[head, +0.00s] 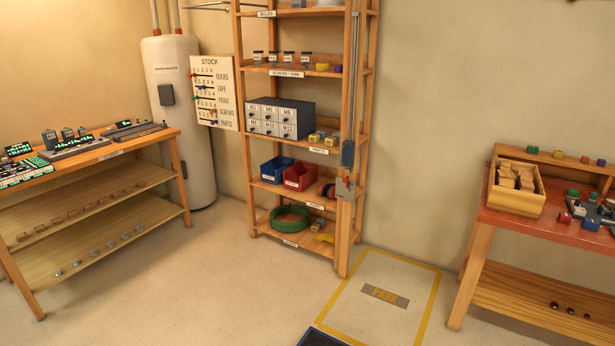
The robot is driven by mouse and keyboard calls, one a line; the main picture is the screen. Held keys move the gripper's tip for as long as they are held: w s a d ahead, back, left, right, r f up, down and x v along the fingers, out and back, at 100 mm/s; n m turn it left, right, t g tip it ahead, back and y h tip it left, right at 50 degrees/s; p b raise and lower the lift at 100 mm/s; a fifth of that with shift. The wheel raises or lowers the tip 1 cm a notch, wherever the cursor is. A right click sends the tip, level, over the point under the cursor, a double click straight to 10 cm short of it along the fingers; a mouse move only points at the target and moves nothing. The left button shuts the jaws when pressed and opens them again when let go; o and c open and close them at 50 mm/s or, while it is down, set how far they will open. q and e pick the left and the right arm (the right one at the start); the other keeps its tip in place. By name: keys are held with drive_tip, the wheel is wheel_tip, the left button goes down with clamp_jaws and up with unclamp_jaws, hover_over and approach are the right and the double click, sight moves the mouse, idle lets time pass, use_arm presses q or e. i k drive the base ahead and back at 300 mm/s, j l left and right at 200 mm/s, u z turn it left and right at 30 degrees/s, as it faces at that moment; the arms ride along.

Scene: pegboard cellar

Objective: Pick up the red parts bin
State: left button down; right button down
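The red parts bin (300,177) stands on a lower shelf of the tall wooden rack (244,120), in the middle of the head view. A blue bin (276,169) stands just to its left on the same shelf. Dark red and black round items (327,190) lie to its right. The red bin looks upright, and its inside is too small to make out. Neither of my grippers is in view.
A wooden bench with electronics (110,150) stands at the left. A red-topped workbench (540,226) with a wooden crate (515,200) stands at the right. A yellow-outlined floor area (385,320) lies right of the rack. Open floor (220,290) lies before the rack.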

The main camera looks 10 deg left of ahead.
sight(301, 175)
drive_tip(key=j+u, duration=0.1)
drive_tip(key=u, duration=0.35)
drive_tip(key=j+u, duration=0.1)
drive_tip(key=u, duration=0.4)
drive_tip(key=j+u, duration=0.15)
drive_tip(key=u, duration=0.3)
drive_tip(key=i+j+u, duration=0.25)
drive_tip(key=i+j, duration=0.4)
drive_tip(key=i+j+u, duration=0.25)
drive_tip(key=i+j, duration=0.5)
drive_tip(key=i+z, duration=0.3)
drive_tip(key=i, duration=0.25)
drive_tip(key=i+j+z, duration=0.35)
drive_tip(key=i, duration=0.15)
drive_tip(key=i+l+z, duration=0.25)
drive_tip(key=z, duration=0.2)
drive_tip(key=i+z, duration=0.85)
drive_tip(key=i+j+z, duration=0.1)
drive_tip(key=i+z, duration=0.3)
